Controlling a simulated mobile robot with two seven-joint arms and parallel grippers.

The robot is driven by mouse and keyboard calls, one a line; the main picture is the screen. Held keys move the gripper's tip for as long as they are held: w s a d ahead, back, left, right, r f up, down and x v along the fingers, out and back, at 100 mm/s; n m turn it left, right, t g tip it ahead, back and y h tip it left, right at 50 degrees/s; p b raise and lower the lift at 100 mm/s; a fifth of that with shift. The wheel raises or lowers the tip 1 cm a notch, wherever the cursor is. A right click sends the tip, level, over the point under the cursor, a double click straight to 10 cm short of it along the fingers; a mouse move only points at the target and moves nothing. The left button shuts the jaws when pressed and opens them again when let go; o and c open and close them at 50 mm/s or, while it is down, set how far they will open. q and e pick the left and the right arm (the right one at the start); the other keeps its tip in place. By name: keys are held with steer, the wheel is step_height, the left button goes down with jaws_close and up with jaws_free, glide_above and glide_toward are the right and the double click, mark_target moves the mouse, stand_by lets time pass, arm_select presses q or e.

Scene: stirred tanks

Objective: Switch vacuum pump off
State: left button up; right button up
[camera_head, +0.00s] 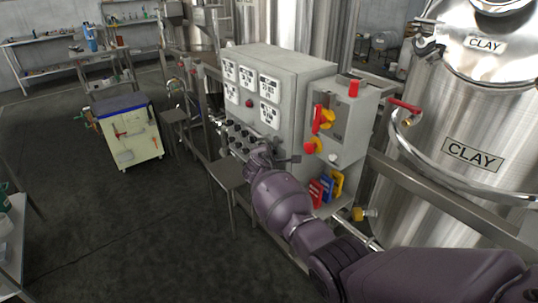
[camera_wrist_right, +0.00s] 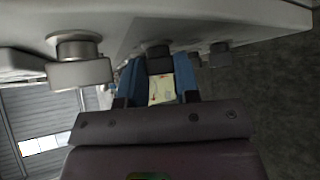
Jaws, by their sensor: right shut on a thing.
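A grey control cabinet (camera_head: 290,75) stands mid-view with white-labelled dials and a row of black knobs (camera_head: 238,132) low on its front. My right gripper (camera_head: 262,155) reaches the lower right of this knob panel, and my wrist hides part of it. In the right wrist view, the gripper's blue fingers (camera_wrist_right: 159,85) are shut on a dark knob (camera_wrist_right: 160,58), one finger on each side. Another knob (camera_wrist_right: 80,62) stands to the left and one (camera_wrist_right: 219,50) to the right. Which knob belongs to the vacuum pump cannot be read. My left gripper is not in view.
A side box with a red-and-yellow switch (camera_head: 322,118) adjoins the cabinet. Steel tanks marked CLAY (camera_head: 470,120) stand to the right, with a pipe rail in front. A cream wheeled unit (camera_head: 130,135) stands at left.

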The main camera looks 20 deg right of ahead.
steer(key=shift+f, duration=0.1)
steer(key=o, duration=0.8)
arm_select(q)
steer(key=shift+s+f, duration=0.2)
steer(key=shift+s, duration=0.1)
arm_select(e)
steer(key=shift+o, duration=0.6)
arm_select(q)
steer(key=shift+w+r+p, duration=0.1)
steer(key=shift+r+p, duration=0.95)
arm_select(e)
steer(key=v, duration=1.1)
steer(key=shift+w, duration=0.1)
